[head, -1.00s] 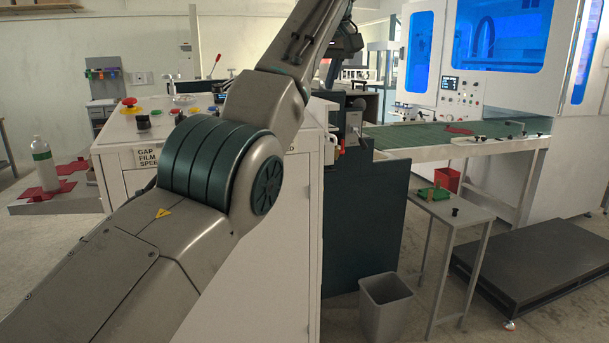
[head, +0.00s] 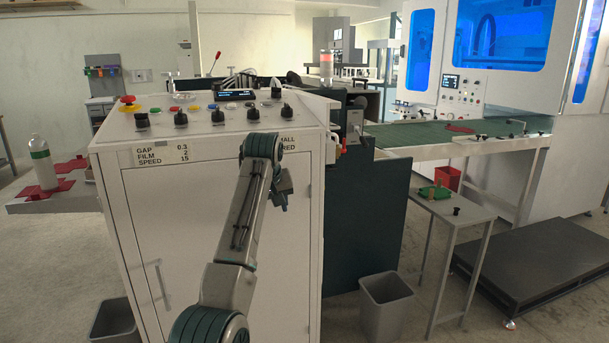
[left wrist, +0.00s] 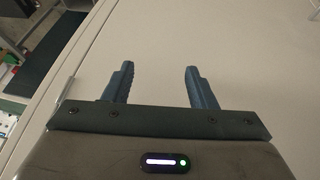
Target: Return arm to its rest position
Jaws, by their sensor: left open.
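My left arm rises from the bottom of the head view in front of the white control cabinet (head: 215,240). Its wrist bends over below the panel, and my left gripper (head: 284,193) hangs there, small and partly hidden by the wrist. In the left wrist view its two dark fingers (left wrist: 160,84) are apart with nothing between them. The pale cabinet surface (left wrist: 240,50) lies beyond the fingers; the gap to it is hard to judge. My right gripper is in neither view.
Knobs and buttons (head: 218,116) line the cabinet top. Grey bins stand at the cabinet's left (head: 115,322) and right (head: 386,303). A small side table (head: 443,207) and a green conveyor (head: 430,135) are further right. A bottle (head: 42,163) stands at left.

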